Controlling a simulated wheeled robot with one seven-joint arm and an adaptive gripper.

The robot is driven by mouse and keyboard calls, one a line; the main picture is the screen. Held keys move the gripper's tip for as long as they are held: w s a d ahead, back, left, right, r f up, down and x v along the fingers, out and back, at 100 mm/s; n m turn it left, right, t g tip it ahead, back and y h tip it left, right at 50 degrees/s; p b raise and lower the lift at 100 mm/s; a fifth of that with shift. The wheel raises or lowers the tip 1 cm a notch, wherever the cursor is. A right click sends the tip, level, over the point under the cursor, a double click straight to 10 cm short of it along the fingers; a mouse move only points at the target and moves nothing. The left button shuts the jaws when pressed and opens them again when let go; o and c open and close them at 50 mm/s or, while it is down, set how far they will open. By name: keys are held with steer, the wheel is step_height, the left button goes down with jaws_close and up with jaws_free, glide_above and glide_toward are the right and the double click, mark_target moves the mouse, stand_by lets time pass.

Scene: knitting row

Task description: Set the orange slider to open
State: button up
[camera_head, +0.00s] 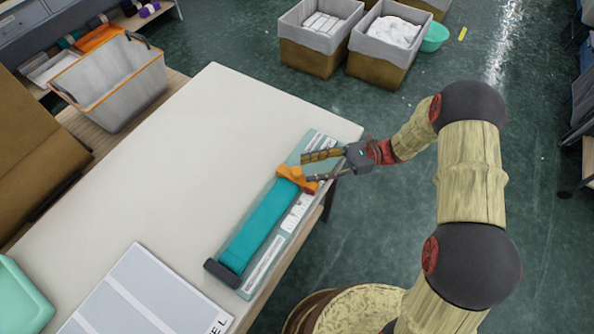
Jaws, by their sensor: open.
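The orange slider (297,179) sits on a long grey-green device (270,215) with a teal band, near the table's right edge. The slider is toward the far end of the device, at the top end of the teal band (258,232). My gripper (305,167) is open, reaching in from the right, with one finger on the far side of the slider and one at its near right side. The fingers look very close to the slider; I cannot tell whether they touch it. Labels on the device are too small to read.
The white table (170,160) is mostly bare to the left of the device. A grey panel (140,300) lies at the front and a mint tray (20,297) at the left front. A grey basket (110,85) and lined bins (318,45) stand beyond the table.

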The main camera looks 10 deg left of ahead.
mark_target(297, 170)
steer(key=x, duration=0.4)
steer(key=shift+s+a+b, duration=0.15)
steer(key=shift+a+b, duration=0.25)
steer(key=c, duration=0.3)
jaws_close()
stand_by(0.3)
